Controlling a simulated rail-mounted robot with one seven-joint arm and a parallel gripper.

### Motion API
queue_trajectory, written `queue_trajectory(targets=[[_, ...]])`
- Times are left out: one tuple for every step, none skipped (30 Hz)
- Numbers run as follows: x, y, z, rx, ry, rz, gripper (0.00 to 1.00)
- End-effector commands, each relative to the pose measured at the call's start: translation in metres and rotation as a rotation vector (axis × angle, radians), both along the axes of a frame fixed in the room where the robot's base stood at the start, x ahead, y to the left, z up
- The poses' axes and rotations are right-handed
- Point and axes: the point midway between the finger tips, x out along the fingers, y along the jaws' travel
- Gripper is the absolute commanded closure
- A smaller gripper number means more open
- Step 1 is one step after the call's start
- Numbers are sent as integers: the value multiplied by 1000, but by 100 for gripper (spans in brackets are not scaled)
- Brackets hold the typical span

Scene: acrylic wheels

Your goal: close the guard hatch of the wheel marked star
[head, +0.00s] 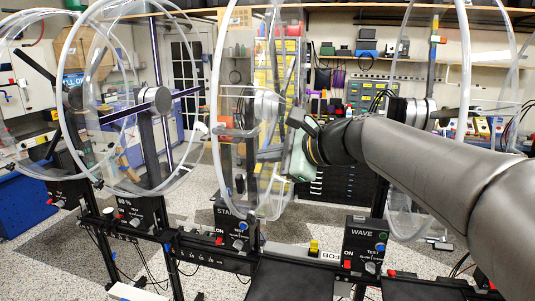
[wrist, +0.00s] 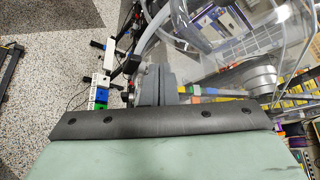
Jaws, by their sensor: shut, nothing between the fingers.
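The control box marked STAR (head: 237,226) stands on the black rail in the middle of the head view. Above it is its clear acrylic wheel (head: 217,150), seen nearly edge-on, with a grey hub (head: 262,106). In the wrist view, clear acrylic and a grey hub (wrist: 248,78) show at the right. My gripper (head: 292,117) is at the right side of this wheel in the head view. Its grey fingers (wrist: 160,84) are together and empty. I cannot tell whether they touch the acrylic.
The WAVE box (head: 368,246) and another clear wheel (head: 467,60) are to the right, partly behind my arm. A 60 % box (head: 141,213) and more wheels stand left. Black posts and the rail run below. Shelves and a drawer cabinet (head: 345,185) are behind.

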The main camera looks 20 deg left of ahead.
Motion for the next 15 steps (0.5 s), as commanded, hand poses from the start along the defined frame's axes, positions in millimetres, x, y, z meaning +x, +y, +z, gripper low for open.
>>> queue_trajectory(targets=[[-1, -2, -22, 0, 1, -1, 100], [-1, -5, -22, 1, -1, -2, 100], [1, -16, -6, 3, -5, -4, 100], [1, -23, -2, 2, -5, -5, 100], [1, -29, 2, 1, -5, -6, 100], [1, -37, 7, 1, -6, -4, 100], [1, -43, 10, 1, -4, -4, 100], [2, -49, 14, 1, -3, -4, 100], [2, -56, 18, 1, -3, -4, 100], [2, -60, 21, 2, -3, -2, 100], [2, -65, 24, 1, -4, -2, 100], [2, -70, 27, 1, -2, -3, 100], [3, -74, 29, 0, -2, -3, 100], [3, -77, 31, 1, -1, -2, 100], [3, -80, 34, 0, -2, -2, 100]])
